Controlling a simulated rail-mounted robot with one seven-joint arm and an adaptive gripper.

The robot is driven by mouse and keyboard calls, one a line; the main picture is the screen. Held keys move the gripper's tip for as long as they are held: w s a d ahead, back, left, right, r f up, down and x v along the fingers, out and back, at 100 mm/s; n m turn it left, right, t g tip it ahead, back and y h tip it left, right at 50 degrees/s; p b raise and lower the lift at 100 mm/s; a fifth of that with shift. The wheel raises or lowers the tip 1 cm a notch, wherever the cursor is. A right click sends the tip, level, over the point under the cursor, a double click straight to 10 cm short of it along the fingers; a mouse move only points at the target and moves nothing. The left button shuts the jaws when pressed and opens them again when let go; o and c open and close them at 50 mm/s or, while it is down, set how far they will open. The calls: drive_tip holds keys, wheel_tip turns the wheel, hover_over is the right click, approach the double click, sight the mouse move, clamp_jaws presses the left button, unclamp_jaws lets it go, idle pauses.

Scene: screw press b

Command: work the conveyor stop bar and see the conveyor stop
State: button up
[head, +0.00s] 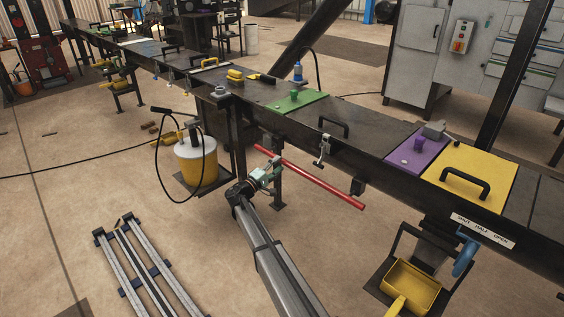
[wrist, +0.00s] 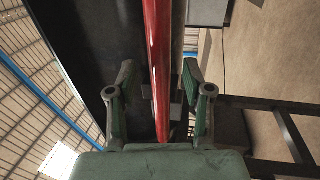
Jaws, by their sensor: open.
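The conveyor stop bar is a long red rod (head: 318,181) that runs along the near side of the dark conveyor (head: 367,147), below its top. In the wrist view the red bar (wrist: 158,60) runs down the middle of the picture between the two fingers. My gripper (head: 268,168) is at the bar's left part in the head view. My gripper (wrist: 157,88) is open in the wrist view, with one finger on each side of the bar and a visible gap on both sides. Where the bar passes near the palm, contact cannot be told.
A yellow-and-white drum (head: 196,160) with a black hose stands left of my arm. A small clamp (head: 322,150) hangs on the conveyor edge above the bar. A yellow scoop (head: 412,284) is at the lower right. Open floor lies below the bar.

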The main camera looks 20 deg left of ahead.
sight(282, 161)
drive_tip(key=shift+x, duration=1.6)
clamp_jaws()
drive_tip(key=v, duration=0.1)
drive_tip(key=b+v, duration=0.1)
drive_tip(key=v, duration=0.1)
drive_tip(key=shift+s+r, duration=0.2)
drive_tip(key=shift+r, duration=0.1)
unclamp_jaws()
drive_tip(key=shift+s+a, duration=0.1)
drive_tip(key=shift+a, duration=0.05)
